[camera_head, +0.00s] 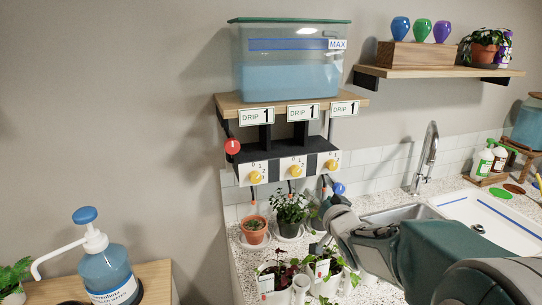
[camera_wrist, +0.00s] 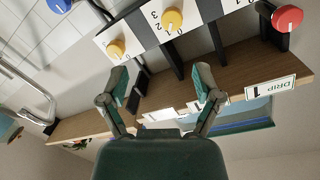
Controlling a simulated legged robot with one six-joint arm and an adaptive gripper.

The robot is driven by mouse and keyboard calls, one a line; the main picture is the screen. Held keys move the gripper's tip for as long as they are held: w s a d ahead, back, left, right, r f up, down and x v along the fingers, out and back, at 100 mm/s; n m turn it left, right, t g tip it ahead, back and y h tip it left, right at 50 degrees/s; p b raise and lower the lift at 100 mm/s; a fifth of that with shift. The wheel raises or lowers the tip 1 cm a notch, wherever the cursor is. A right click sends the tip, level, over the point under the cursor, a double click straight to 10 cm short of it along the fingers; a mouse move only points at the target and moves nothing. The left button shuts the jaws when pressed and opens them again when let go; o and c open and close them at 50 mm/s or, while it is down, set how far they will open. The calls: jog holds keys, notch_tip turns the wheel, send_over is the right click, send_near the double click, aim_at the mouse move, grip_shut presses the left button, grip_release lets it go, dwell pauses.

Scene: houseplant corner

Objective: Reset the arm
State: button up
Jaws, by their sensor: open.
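My gripper (camera_wrist: 161,82) is open and empty in the wrist view, its two fingers spread wide with nothing between them. The wrist picture is turned over, with the dial panel (camera_wrist: 145,28) at the top and the wooden tank shelf (camera_wrist: 160,95) beyond the fingers. In the head view my arm reaches in from the lower right over the counter. Its end is near the blue knob (camera_head: 338,188), right of and below the dial panel (camera_head: 274,174). The fingers are hard to make out there, and I cannot tell whether they touch anything.
A water tank (camera_head: 288,75) stands on the shelf above yellow dials and a red knob (camera_head: 233,146). Potted plants (camera_head: 254,229) (camera_head: 289,211) stand below. The faucet (camera_head: 427,158) and sink (camera_head: 486,221) are at right. A pump bottle (camera_head: 106,270) stands lower left.

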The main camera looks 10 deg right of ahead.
jog(key=s+a+f+n+g+h, duration=0.1)
jog(key=s+g, duration=0.4)
jog(key=s, duration=1)
jog(key=s+a+f+n+g+h, duration=0.1)
jog(key=s+g, duration=0.5)
jog(key=s, duration=1)
notch_tip(320, 180, down, 2)
jog(key=shift+s+a+f+n, duration=0.1)
jog(key=shift+s+a+n, duration=0.1)
jog(key=shift+a+n, duration=0.6)
